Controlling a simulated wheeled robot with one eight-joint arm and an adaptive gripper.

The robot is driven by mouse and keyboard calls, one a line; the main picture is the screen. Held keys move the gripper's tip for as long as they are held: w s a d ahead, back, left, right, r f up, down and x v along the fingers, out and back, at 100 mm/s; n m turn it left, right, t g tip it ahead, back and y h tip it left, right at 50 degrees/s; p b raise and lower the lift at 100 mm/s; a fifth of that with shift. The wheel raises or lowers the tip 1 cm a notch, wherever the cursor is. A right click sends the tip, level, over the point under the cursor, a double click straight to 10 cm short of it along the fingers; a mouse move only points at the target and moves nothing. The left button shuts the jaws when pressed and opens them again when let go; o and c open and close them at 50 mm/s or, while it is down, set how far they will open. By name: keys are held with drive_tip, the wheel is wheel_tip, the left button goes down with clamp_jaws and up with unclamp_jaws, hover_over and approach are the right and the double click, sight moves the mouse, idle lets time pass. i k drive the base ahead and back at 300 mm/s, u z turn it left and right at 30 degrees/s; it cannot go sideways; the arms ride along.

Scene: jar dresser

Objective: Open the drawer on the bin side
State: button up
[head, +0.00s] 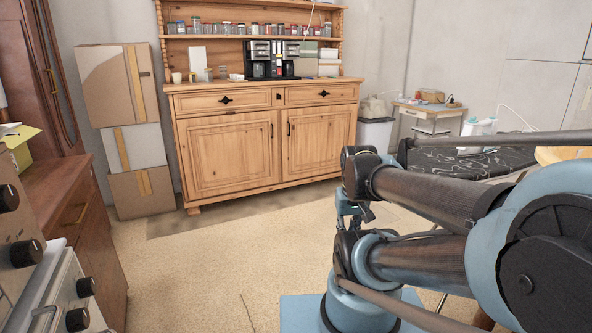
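The wooden dresser (228,152) stands against the back wall. It has two drawers side by side above two cabinet doors. The right drawer (305,97), on the side of the bin (375,134), looks shut and has a dark handle (323,94) at its middle. The left drawer (200,104) also looks shut. My gripper (364,213) is small in view, in front of the dresser's right end and well short of it, low over the floor. My arm partly hides it, and its fingers are too unclear to tell open from shut.
Stacked boxes (121,90) stand left of the dresser. A coffee machine (272,62) and jars stand on it. A small table (430,112) and a black-topped ironing board (470,157) are at right. A stove (60,300) is near left. The floor (200,265) before the dresser is clear.

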sight(306, 94)
drive_tip(key=u, duration=0.05)
drive_tip(key=i, duration=3.9)
drive_tip(key=z, duration=0.5)
